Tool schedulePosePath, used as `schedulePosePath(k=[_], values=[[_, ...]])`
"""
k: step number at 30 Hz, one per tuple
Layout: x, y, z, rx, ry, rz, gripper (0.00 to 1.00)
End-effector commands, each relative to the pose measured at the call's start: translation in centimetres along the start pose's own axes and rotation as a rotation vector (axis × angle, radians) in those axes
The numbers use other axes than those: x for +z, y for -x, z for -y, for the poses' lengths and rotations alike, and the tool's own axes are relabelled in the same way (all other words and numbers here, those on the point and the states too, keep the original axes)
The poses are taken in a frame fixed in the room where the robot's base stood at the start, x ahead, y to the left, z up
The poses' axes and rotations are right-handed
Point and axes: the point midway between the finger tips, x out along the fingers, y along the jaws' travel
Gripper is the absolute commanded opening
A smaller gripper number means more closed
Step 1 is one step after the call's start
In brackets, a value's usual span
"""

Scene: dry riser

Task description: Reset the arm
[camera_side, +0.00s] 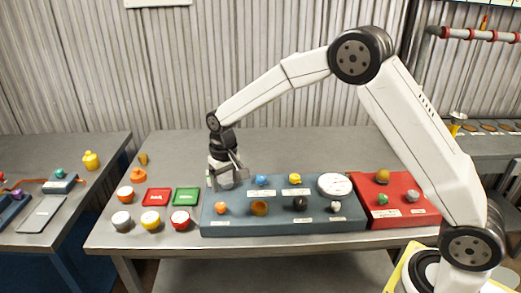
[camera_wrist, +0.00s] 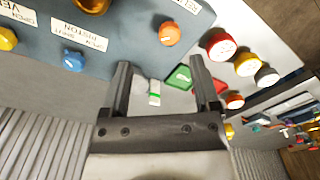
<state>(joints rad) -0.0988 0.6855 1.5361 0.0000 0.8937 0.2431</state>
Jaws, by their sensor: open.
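My gripper (camera_side: 226,180) hangs at the left end of the blue-grey panel (camera_side: 230,229) in the side view, above the back left corner of it. In the wrist view its two fingers (camera_wrist: 165,80) stand apart. Between them are a small white and green piece (camera_wrist: 154,93) and part of a green tray (camera_wrist: 180,78); neither finger is seen closed on anything. The arm is stretched out to the left over the table. Whether the fingertips touch the panel cannot be told.
The panel bears several coloured knobs, labels and a white round dial (camera_side: 334,185). A red panel (camera_side: 397,218) adjoins it on the right. Left of my gripper are a red tray (camera_side: 157,197), a green tray (camera_side: 186,197) and several coloured cups with white tops. The table's back is clear.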

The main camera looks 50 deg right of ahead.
Motion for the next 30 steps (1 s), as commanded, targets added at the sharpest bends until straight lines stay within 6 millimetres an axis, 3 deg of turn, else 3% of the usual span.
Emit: schedulePosePath(k=[15, 30], values=[[9.5, 2.0, -4.5, -0.014, 0.067, -0.097, 0.79], [20.3, 1.8, -7.9, -0.014, 0.132, -0.189, 0.79]])
